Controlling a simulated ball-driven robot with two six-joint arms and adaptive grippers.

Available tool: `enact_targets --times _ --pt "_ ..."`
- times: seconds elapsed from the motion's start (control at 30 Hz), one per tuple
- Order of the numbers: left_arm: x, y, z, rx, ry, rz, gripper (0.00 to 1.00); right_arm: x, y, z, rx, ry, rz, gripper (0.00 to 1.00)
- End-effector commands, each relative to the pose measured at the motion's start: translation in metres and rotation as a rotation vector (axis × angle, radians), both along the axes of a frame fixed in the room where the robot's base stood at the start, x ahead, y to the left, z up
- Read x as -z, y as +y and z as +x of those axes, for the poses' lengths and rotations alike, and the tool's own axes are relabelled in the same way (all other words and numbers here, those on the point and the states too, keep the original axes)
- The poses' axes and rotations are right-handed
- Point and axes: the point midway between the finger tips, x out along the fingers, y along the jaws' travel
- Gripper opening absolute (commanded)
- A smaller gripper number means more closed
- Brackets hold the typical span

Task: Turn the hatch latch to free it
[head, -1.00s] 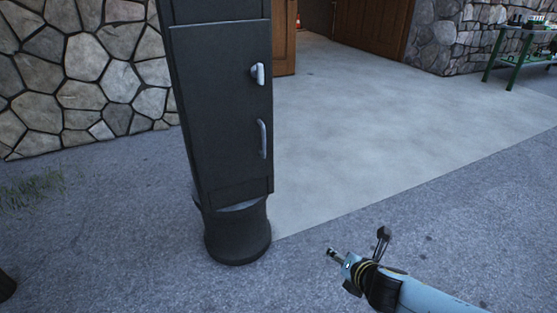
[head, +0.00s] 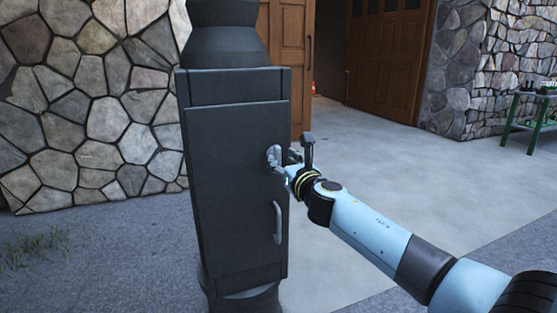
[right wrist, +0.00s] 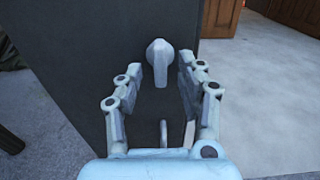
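The hatch latch (head: 273,156) is a small pale grey knob near the right edge of the dark hatch door (head: 228,190). In the right wrist view the latch (right wrist: 159,60) stands out from the dark panel, between and just beyond my fingertips. My right gripper (head: 283,160) is at the latch in the head view and overlaps part of it. In the right wrist view my right gripper (right wrist: 157,80) is open, with a finger on each side and a gap to the latch. My left gripper is not in view.
A pale handle (head: 278,222) is fixed to the door below the latch. The dark cabinet column stands before a stone wall (head: 80,100). Brown wooden doors (head: 385,55) and a green table (head: 530,110) are behind. The pavement to the right is clear.

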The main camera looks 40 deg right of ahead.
Motion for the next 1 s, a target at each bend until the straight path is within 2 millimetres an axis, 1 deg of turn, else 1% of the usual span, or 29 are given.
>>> enact_targets --times 0.03,0.1,0.2,0.33,0.53,0.57,0.83,0.87,1.0 --pt "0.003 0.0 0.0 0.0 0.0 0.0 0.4 0.001 -0.002 0.009 0.001 -0.001 0.001 0.38" --pt "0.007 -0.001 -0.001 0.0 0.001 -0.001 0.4 0.002 -0.004 0.018 0.0 0.0 0.0 0.38" --pt "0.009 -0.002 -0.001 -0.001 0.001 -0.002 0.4 0.001 -0.006 0.027 0.0 0.0 0.0 0.38" --pt "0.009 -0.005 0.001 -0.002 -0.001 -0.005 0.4 0.001 -0.007 0.031 0.0 0.002 0.0 0.38" --pt "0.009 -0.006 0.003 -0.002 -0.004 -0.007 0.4 0.0 -0.007 0.031 0.0 0.001 0.0 0.38" --pt "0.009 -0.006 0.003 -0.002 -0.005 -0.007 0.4 0.0 -0.007 0.031 0.0 0.001 0.0 0.37" --pt "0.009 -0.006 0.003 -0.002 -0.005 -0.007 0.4 0.0 -0.007 0.031 0.0 0.001 0.0 0.02" --pt "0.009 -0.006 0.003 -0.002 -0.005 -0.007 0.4 0.0 -0.007 0.031 0.0 0.001 0.0 0.0" --pt "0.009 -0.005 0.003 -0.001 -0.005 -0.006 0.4 0.0 -0.007 0.031 0.0 0.001 0.001 0.0"
